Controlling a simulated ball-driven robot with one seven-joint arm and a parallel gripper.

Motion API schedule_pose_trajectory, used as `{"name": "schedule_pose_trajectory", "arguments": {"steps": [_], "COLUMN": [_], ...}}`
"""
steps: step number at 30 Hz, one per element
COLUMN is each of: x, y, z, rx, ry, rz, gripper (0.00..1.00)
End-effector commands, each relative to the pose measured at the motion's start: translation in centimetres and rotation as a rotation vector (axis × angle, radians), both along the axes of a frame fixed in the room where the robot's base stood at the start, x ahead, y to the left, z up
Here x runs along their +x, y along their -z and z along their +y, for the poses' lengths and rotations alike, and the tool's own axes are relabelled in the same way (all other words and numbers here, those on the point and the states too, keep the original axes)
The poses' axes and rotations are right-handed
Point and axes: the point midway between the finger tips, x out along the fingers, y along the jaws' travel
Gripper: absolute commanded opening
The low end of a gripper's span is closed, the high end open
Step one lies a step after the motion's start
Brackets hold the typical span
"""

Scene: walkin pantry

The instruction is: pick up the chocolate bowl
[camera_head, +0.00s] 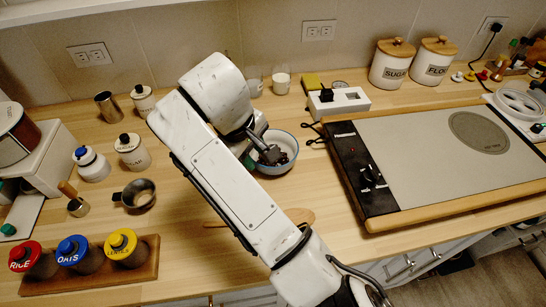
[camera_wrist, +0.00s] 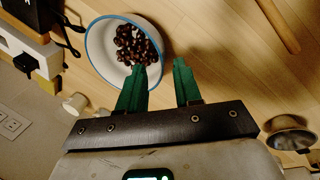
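The chocolate bowl (camera_head: 292,146) is white with a blue rim and holds dark brown round chocolates. It stands on the wooden counter in the head view, its left side partly hidden by my gripper (camera_head: 262,150). In the wrist view the bowl (camera_wrist: 100,45) is at the upper left. My gripper (camera_wrist: 160,66) has two green fingers, set apart with nothing held between them. The left finger overlaps the bowl's lower right inside, and the right finger is outside the rim. I cannot tell whether a finger touches the bowl.
A white box-shaped appliance (camera_head: 338,101) stands behind the bowl to the right, with a large griddle (camera_head: 440,150) further right. A wooden utensil (camera_head: 300,215) lies in front. Canisters and a metal cup (camera_head: 138,194) stand to the left.

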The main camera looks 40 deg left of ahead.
Motion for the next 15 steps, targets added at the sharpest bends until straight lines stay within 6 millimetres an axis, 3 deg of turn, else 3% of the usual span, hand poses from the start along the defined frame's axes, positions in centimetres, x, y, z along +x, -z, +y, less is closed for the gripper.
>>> {"name": "schedule_pose_trajectory", "arguments": {"steps": [10, 15], "x": [1.5, 1.7], "y": [4.0, 5.0], "z": [0.0, 0.0], "rx": [-0.003, -0.001], "ry": [0.001, -0.001], "rz": [0.0, -0.001], "gripper": [0.34, 0.34]}}
